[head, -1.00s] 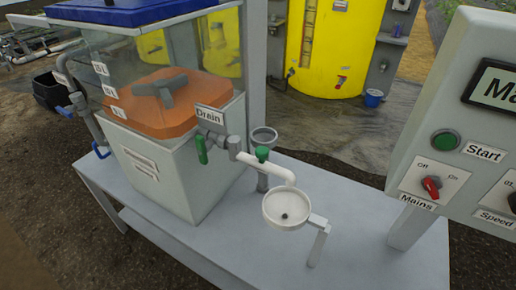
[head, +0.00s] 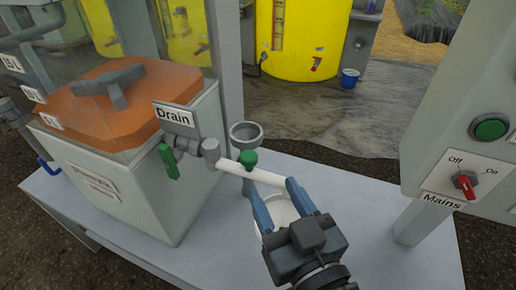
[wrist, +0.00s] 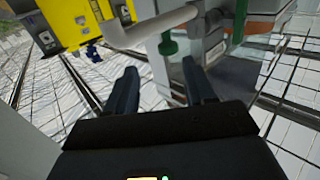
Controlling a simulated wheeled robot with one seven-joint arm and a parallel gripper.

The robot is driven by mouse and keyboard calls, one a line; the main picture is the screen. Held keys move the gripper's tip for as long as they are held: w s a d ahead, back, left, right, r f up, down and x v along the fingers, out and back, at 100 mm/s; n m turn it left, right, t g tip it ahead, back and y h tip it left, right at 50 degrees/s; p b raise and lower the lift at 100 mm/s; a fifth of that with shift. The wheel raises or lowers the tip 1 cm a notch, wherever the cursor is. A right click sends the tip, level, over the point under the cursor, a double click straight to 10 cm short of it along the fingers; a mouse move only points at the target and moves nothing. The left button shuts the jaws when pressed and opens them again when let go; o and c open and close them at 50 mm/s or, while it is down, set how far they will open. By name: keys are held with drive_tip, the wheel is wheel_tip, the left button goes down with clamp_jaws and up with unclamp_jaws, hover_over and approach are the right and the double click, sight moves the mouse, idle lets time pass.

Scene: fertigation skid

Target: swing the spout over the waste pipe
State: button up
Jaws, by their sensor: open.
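The spout (head: 238,170) is a white pipe running from the grey drain fitting toward the white bowl (head: 282,213). A green knob (head: 249,158) stands on it. The waste pipe (head: 247,134), a grey upright with a funnel top, stands behind the spout, which is not over it. My gripper (head: 276,187) is open, its fingers either side of the spout's outer end in the head view, hiding much of the bowl. In the wrist view the spout (wrist: 150,28) crosses beyond the open fingertips (wrist: 160,72). I cannot tell whether they touch it.
The tank with an orange lid (head: 130,95) and a green drain handle (head: 167,162) stands left of the spout. The switch panel (head: 450,130) rises at right. The bench top (head: 360,205) is clear between bowl and panel.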

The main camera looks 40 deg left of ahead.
sight(252, 162)
drive_tip(key=shift+n+g+y, duration=0.3)
drive_tip(key=shift+g, duration=0.1)
drive_tip(key=x, duration=0.6)
drive_tip(key=p+x, duration=0.1)
drive_tip(key=x, duration=0.2)
drive_tip(key=shift+s+a+r, duration=0.2)
drive_tip(key=shift+a+r, duration=0.15)
drive_tip(key=shift+a, duration=0.05)
clamp_jaws()
